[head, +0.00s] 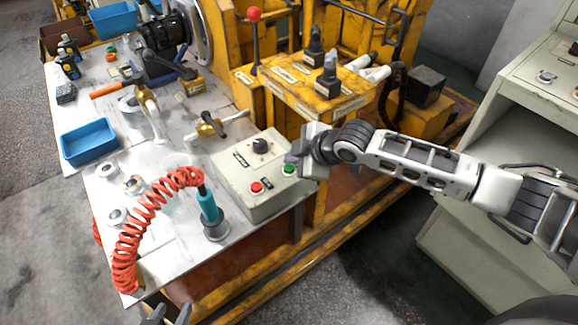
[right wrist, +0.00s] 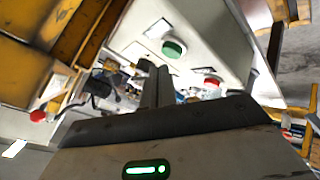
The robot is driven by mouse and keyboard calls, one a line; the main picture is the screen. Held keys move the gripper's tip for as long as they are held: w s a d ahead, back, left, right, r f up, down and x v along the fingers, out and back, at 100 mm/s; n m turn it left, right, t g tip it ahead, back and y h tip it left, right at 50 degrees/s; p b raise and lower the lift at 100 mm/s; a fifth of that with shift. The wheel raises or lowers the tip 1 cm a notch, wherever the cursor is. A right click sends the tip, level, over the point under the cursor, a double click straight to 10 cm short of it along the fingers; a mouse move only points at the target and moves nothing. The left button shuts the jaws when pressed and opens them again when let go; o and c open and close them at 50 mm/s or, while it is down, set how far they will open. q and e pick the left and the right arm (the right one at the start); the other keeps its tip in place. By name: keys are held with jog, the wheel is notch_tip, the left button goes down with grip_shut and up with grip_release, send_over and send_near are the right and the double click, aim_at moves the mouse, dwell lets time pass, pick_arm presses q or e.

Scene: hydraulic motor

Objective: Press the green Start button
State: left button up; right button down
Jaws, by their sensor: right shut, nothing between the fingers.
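The green Start button (head: 289,169) is on the front right of the grey control box (head: 232,180), at the table's right edge. A red button (head: 256,187) is to its left, and a black knob (head: 260,146) is behind them. My right gripper (head: 292,158) is shut and empty, with its tips close by the green button. In the right wrist view the shut fingers (right wrist: 152,68) end just beside the green button (right wrist: 173,48); contact cannot be told. My left gripper (head: 168,314) shows only its tips at the bottom edge, spread apart.
A red coiled hose (head: 137,222) with a teal tool (head: 208,204) stands left of the box. A blue bin (head: 88,143) and several metal parts lie on the table. The yellow machine (head: 310,88) rises behind the box. A grey console (head: 490,190) is at the right.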

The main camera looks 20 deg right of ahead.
jog(key=shift+f, duration=0.1)
jog(key=shift+f, duration=0.35)
jog(key=shift+f, duration=0.4)
dwell(0.7)
dwell(0.4)
jog(key=shift+r+p, duration=0.8)
jog(key=shift+r, duration=0.1)
notch_tip(320, 180, up, 5)
jog(key=p, duration=0.4)
jog(key=shift+p, duration=0.3)
